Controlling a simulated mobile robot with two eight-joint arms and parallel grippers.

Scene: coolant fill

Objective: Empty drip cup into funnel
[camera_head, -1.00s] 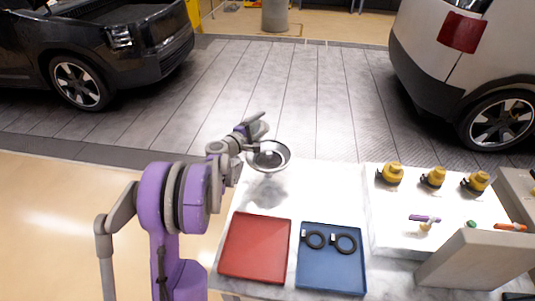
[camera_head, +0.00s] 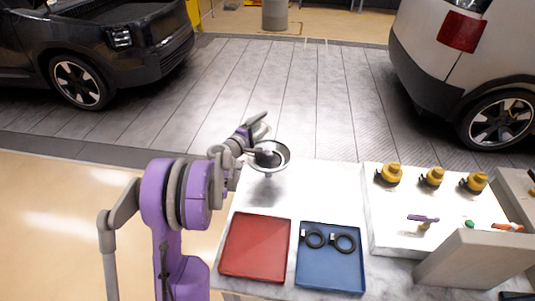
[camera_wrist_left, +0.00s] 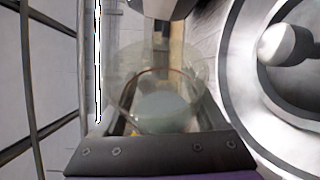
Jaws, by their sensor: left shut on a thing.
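The drip cup (camera_wrist_left: 165,98) is a clear, see-through cup with pale contents, seen close up in the left wrist view. My left gripper (camera_head: 254,131) is shut on it at the far left corner of the table. The round metal funnel (camera_head: 283,156) stands just right of and below the gripper in the head view. In the wrist view a large grey ring, which looks like the funnel (camera_wrist_left: 238,80), fills the right side beside the cup. In the head view the cup is too small to make out clearly. My right gripper is not in view.
A red tray (camera_head: 240,260) and a blue tray (camera_head: 320,275) with two black rings lie at the table front. A raised white board (camera_head: 400,245) at right carries several yellow-capped parts and small tools. Cars stand beyond the table.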

